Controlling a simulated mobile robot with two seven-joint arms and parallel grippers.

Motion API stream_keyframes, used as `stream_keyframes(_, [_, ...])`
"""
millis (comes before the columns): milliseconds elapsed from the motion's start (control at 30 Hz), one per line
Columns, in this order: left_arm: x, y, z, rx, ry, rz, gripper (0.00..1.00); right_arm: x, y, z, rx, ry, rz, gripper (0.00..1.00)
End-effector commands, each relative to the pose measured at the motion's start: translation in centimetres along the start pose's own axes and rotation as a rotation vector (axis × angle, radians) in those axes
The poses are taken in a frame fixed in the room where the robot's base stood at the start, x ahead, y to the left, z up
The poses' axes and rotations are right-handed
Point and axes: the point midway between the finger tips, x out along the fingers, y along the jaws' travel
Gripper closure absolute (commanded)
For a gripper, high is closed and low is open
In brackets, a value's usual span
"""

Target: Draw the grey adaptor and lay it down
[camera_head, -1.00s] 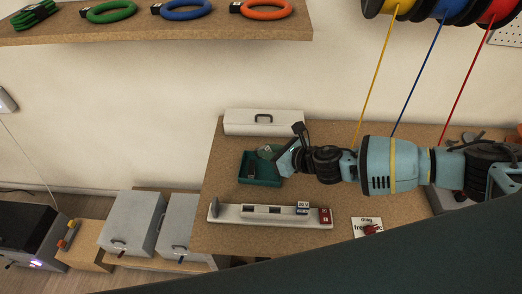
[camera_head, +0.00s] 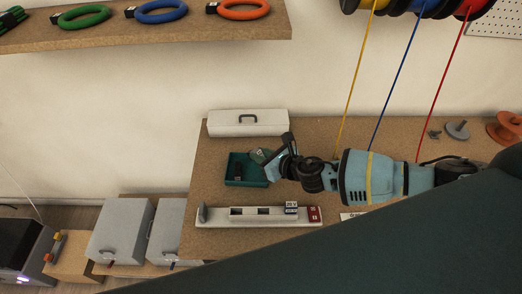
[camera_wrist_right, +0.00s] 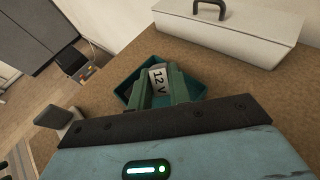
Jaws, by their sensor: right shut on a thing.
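My right gripper (camera_head: 268,163) reaches in from the right to the green tray (camera_head: 230,158) on the bench. In the wrist view, its fingers (camera_wrist_right: 160,82) are shut on what I take to be the grey adaptor, which bears a white "12 V" label (camera_wrist_right: 158,78). The fingers hide most of its body, and I cannot tell whether it touches the tray floor. A dark block (camera_head: 238,173) lies inside the tray. The pale socket strip (camera_head: 245,222) lies in front of the tray, with two dark openings. My left gripper is not in view.
A white box with a handle (camera_head: 248,124) stands behind the tray. A red block (camera_head: 314,214) sits at the strip's right end. Coloured wires hang behind my right arm. A grey disc-like part (camera_head: 458,130) and an orange spool (camera_head: 507,126) lie at the right.

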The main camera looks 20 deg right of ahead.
Motion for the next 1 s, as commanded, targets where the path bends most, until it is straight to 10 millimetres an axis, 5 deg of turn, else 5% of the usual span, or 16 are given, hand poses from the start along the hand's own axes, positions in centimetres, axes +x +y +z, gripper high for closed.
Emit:
stream_keyframes(500, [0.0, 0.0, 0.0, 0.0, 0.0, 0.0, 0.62, 1.5, 0.0, -3.6, 0.0, -0.001, 0.0, 1.0])
stream_keyframes(967, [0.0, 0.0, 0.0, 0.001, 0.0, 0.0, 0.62, 1.6, 0.0, -4.0, 0.0, -0.001, 0.0, 1.0])
stream_keyframes(1000, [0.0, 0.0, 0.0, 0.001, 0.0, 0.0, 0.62, 1.6, 0.0, -4.0, 0.0, -0.001, 0.0, 0.78])
